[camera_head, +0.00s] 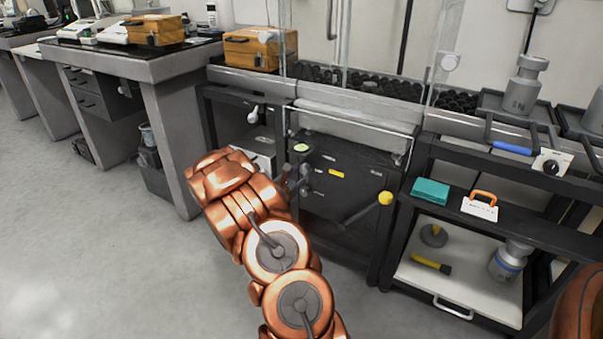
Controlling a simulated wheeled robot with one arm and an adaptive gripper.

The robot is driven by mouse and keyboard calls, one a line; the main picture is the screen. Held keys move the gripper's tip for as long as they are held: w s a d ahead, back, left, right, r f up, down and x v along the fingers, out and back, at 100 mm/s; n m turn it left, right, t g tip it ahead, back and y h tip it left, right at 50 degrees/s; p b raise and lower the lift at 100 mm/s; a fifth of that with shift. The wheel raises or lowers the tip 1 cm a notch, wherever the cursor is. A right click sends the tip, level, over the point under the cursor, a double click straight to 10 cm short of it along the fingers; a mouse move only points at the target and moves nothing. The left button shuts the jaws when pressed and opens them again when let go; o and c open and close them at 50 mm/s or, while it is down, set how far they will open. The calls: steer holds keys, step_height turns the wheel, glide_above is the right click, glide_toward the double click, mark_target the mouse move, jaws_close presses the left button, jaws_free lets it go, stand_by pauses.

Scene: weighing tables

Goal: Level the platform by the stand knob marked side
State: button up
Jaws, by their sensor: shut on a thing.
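The stand is a black cabinet (345,208) under a glass enclosure, with small labels on its front panel. A few small grey knobs (305,169) sit in a column at the panel's left edge; their markings are too small to read. A round pale green disc (301,148), perhaps a level, shows above them. My copper arm reaches from the bottom of the head view to this left edge. My gripper (290,181) is shut at the knobs, mostly hidden behind my wrist. It appears to hold a knob, but I cannot tell which one.
A lever with a yellow ball (385,198) sticks out from the panel's right side. A right-hand shelf (470,268) holds weights, a teal box (430,191) and a yellow-handled tool. A grey table (130,62) stands at left. The floor (110,240) at left is clear.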

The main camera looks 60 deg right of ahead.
steer(key=shift+r+p, duration=0.15)
steer(key=shift+p, duration=0.45)
steer(key=shift+r+n+p, duration=0.1)
steer(key=shift+n+p, duration=0.6)
steer(key=shift+p, duration=0.35)
steer(key=n+p, duration=0.2)
steer(key=p, duration=0.1)
steer(key=shift+n+p, duration=0.7)
steer(key=shift+n, duration=0.4)
steer(key=shift+f+n, duration=0.3)
steer(key=shift+n, duration=0.6)
steer(key=shift+n+p, duration=0.3)
steer(key=o, duration=1.1)
steer(key=shift+o, duration=0.2)
